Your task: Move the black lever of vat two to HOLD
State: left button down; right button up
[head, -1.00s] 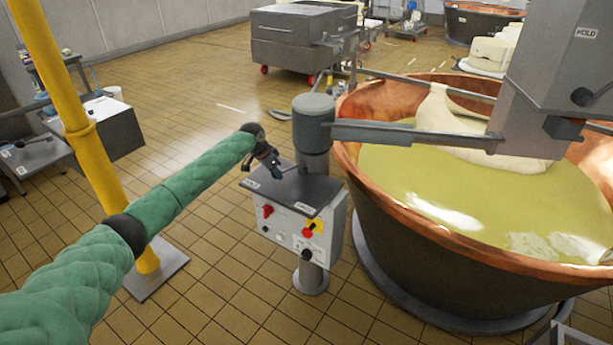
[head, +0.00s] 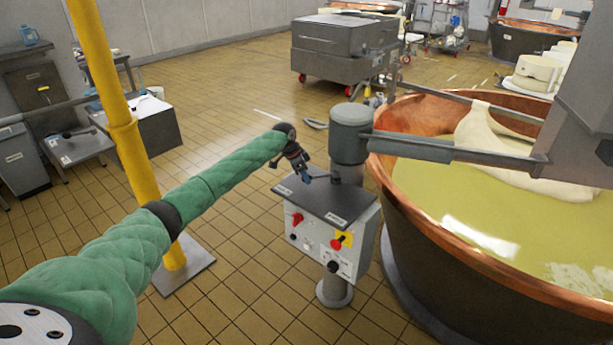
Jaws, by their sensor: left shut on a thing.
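My left gripper (head: 304,174) is at the top plate of a grey control box (head: 325,203), beside the grey column. It is shut on a small dark lever, taken to be the black lever (head: 322,178), which reaches from the column side over the plate. The gripper hides most of the handle. Two small labels lie on the plate, one at the left and one near the front; their words are too small to read. A copper vat (head: 440,262) with yellow liquid stands right of the box. My right gripper is out of view.
The box front has red and black knobs (head: 333,266). A yellow post (head: 125,150) stands left, close behind my left arm. A grey arm (head: 415,146) runs from the column over the vat. Tiled floor (head: 250,260) is open between post and box.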

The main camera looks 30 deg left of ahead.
pick_arm(q)
jog(key=c, duration=1.1)
grip_release()
jog(key=shift+w+a, duration=0.1)
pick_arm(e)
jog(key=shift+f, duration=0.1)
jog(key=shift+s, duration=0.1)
pick_arm(q)
jog(key=shift+r, duration=0.15)
jog(key=shift+a+r+b, duration=0.15)
jog(key=shift+r+b, duration=0.1)
jog(key=shift+b, duration=0.05)
jog(key=b+v, duration=0.2)
jog(key=v, duration=0.5)
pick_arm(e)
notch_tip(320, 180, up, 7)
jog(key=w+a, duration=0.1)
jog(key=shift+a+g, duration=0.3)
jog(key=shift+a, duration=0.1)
pick_arm(q)
jog(key=shift+f, duration=0.15)
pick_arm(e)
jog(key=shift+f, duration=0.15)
